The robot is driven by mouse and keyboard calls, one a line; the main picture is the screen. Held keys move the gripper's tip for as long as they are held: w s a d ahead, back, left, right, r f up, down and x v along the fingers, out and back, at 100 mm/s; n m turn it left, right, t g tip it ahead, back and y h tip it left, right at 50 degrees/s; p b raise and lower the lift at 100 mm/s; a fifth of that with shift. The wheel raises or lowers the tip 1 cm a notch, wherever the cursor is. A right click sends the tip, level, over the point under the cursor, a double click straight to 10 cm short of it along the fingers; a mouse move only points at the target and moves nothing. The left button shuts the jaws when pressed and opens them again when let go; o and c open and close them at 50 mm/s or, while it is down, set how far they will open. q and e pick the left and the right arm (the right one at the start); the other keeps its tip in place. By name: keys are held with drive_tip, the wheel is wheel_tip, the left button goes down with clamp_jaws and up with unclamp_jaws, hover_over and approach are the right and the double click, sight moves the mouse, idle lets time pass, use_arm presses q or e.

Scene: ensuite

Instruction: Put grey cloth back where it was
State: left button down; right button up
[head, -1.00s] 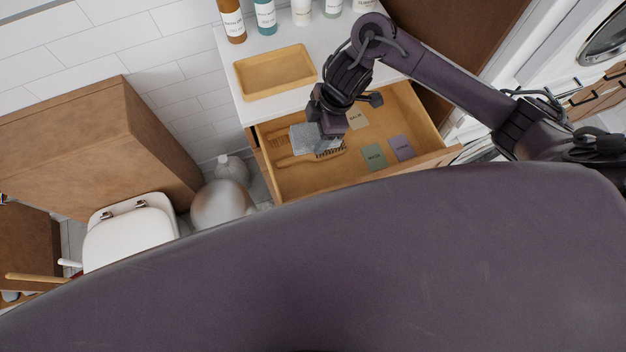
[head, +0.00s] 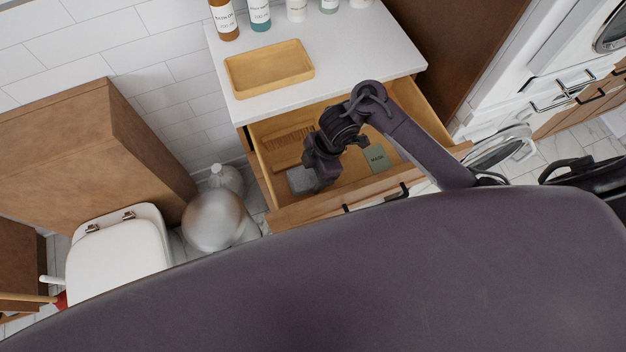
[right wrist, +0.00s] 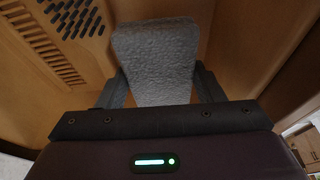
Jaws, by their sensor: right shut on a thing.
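The grey cloth (head: 303,180) is at the front left of the open wooden drawer (head: 290,213) in the head view. My right gripper (head: 318,178) is shut on it. In the right wrist view the cloth (right wrist: 155,62) stands out between the two fingers (right wrist: 155,92), with the drawer's wooden inside around it. Whether the cloth touches the drawer floor cannot be told. My left gripper is not in view.
A comb (head: 288,138) and a brush lie in the drawer behind the cloth. A green packet (head: 376,158) lies to the right. An empty yellow tray (head: 268,70) and several bottles stand on the white counter (head: 375,50). A toilet (head: 118,250) is at the left.

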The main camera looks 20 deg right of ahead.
sight(313, 180)
drive_tip(key=shift+f+b, duration=0.35)
drive_tip(key=shift+f, duration=1.65)
drive_tip(key=shift+f, duration=0.15)
drive_tip(key=o, duration=0.9)
drive_tip(key=shift+o, duration=0.2)
drive_tip(key=p+v, duration=0.4)
drive_tip(key=v, duration=0.8)
drive_tip(key=shift+s+r, duration=0.1)
drive_tip(key=shift+r, duration=0.1)
drive_tip(key=shift+a, duration=0.1)
